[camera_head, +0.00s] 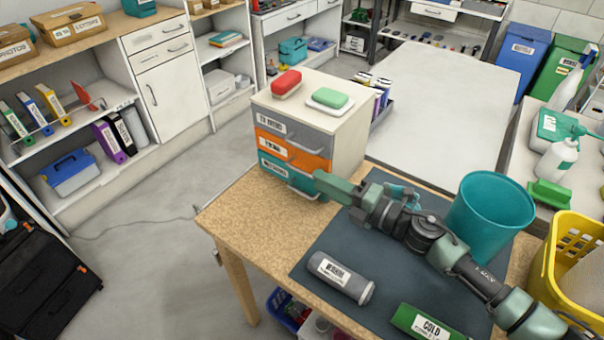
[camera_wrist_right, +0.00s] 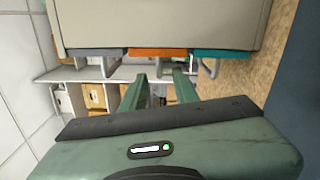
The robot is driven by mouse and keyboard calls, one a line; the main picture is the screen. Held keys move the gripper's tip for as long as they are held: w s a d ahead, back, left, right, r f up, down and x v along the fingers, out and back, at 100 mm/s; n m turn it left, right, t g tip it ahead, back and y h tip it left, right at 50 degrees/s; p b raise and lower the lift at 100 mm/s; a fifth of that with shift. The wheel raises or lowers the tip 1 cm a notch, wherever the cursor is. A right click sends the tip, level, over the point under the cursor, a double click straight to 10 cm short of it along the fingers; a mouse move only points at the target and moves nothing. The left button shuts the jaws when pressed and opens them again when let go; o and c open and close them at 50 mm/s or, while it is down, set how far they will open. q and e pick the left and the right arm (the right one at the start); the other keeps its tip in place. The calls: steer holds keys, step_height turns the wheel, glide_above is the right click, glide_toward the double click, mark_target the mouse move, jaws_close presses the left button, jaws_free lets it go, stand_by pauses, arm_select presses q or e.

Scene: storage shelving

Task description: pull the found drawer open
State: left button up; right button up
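A small drawer unit (camera_head: 348,140) stands on the wooden table, with a grey drawer (camera_head: 289,132) on top, an orange drawer (camera_head: 288,150) in the middle and a teal drawer (camera_head: 285,172) at the bottom. Each has a label and a bar handle, and all look shut. My right gripper (camera_head: 318,178) is beside the unit's front, near the lower handles. In the right wrist view its fingers (camera_wrist_right: 160,84) are apart, roughly in line with the orange drawer (camera_wrist_right: 156,52), with the teal drawer (camera_wrist_right: 222,54) to the right. I cannot tell whether they touch a handle. My left gripper is not in view.
A teal bin (camera_head: 489,215), a grey cylinder (camera_head: 340,277) and a green box (camera_head: 425,323) are on the dark mat. Open floor lies left of the table.

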mark_target(302, 171)
steer(key=x, duration=0.6)
steer(key=shift+w+a+p, duration=0.2)
steer(key=shift+a+p, duration=0.05)
steer(key=shift+p, duration=0.15)
jaws_close()
steer(key=shift+r, duration=0.15)
stand_by(0.9)
